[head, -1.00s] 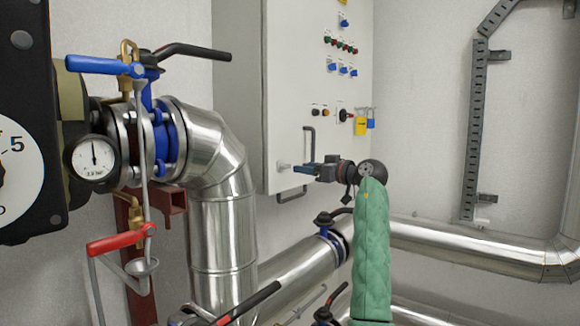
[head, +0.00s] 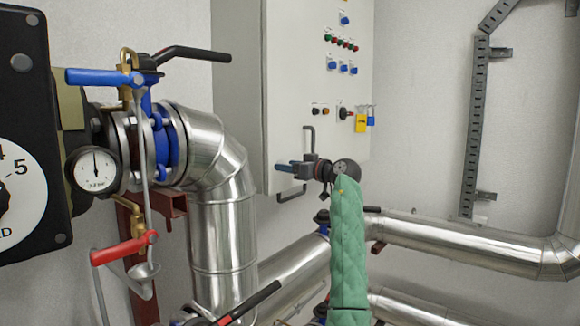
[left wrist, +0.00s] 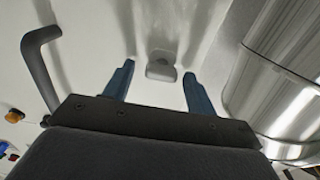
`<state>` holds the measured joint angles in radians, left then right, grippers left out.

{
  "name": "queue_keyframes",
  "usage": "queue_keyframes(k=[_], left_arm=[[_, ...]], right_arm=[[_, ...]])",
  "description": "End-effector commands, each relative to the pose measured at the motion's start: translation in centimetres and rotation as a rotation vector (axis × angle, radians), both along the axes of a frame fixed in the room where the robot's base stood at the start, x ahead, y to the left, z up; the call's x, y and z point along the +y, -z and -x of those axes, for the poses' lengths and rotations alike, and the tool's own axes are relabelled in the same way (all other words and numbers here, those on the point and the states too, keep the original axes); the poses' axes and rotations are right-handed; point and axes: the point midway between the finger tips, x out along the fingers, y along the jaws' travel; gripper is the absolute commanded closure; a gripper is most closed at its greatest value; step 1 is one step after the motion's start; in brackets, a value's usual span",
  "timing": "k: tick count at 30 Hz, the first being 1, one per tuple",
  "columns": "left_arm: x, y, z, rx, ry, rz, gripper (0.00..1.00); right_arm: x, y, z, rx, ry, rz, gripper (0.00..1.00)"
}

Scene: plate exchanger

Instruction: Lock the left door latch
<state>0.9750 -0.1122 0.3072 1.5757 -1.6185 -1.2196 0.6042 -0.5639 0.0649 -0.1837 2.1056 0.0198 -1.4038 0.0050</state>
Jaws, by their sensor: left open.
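The door latch (left wrist: 162,66) is a small grey fitting on the pale cabinet door in the left wrist view. My left gripper (left wrist: 159,72) is open, with one blue finger on each side of the latch. The latch shows beyond and between the fingertips, apart from both. In the head view my left gripper (head: 282,168) is at the lower left of the cabinet front (head: 290,100), and its fingers cover the latch there. Whether the latch is locked cannot be told. My right gripper is not in view.
A large silver pipe (head: 222,190) with valves is to the left. A horizontal pipe (head: 460,245) runs at the lower right.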

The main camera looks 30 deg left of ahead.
Motion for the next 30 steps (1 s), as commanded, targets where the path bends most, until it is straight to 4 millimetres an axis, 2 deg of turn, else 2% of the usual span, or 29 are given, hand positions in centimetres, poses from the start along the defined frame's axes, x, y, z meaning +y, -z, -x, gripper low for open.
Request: queue_keyframes(k=[4,9,11,23,30], left_arm=[[0.0,0.0,0.0,0.000,0.000,0.000,0.46],[0.0,0.0,0.0,0.000,0.000,0.000,0.79],[0.0,0.0,0.0,0.000,0.000,0.000,0.88],[0.0,0.0,0.0,0.062,0.000,-0.006,0.88],[0.0,-0.1,-0.1,0.223,-0.001,-0.021,0.88]], right_arm=[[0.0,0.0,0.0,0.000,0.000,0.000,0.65],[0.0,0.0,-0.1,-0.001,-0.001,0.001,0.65],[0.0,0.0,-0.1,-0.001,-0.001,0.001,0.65],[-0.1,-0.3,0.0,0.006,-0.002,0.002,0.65],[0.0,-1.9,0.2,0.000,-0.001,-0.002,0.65]])
